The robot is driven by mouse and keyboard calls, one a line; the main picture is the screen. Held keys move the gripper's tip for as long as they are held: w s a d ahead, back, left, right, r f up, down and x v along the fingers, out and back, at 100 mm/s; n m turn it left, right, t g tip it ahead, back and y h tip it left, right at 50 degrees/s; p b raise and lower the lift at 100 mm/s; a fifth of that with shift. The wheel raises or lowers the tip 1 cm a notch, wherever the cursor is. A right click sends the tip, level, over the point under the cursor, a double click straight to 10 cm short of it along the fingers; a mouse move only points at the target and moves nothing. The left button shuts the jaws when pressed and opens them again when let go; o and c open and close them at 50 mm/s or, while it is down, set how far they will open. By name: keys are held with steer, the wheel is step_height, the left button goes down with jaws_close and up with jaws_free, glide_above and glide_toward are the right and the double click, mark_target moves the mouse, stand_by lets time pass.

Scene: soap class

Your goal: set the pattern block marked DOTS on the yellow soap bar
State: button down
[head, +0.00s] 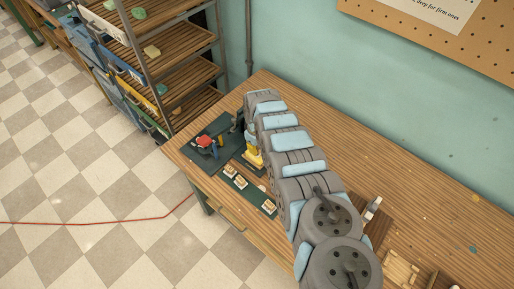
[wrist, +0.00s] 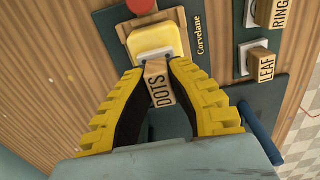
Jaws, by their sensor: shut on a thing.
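My gripper (wrist: 160,80) is shut on the wooden block marked DOTS (wrist: 164,90), whose lettering faces the wrist camera. The block's pale far end overlaps the near edge of the soap in that view. I cannot tell whether they touch.
Blocks marked LEAF (wrist: 265,65) and RING (wrist: 272,14) sit on a dark strip (head: 254,195) beside the base. A red piece (head: 205,141) stands on a dark mat at the left of the bench. Slatted shelves (head: 180,45) stand beyond. A blue cylinder (wrist: 260,132) lies close to my gripper.

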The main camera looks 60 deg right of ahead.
steer(key=shift+f, duration=0.35)
stand_by(0.4)
steer(key=c, duration=0.6)
jaws_free()
steer(key=shift+r, duration=0.1)
steer(key=shift+r+p, duration=2.75)
steer(key=shift+r, duration=0.2)
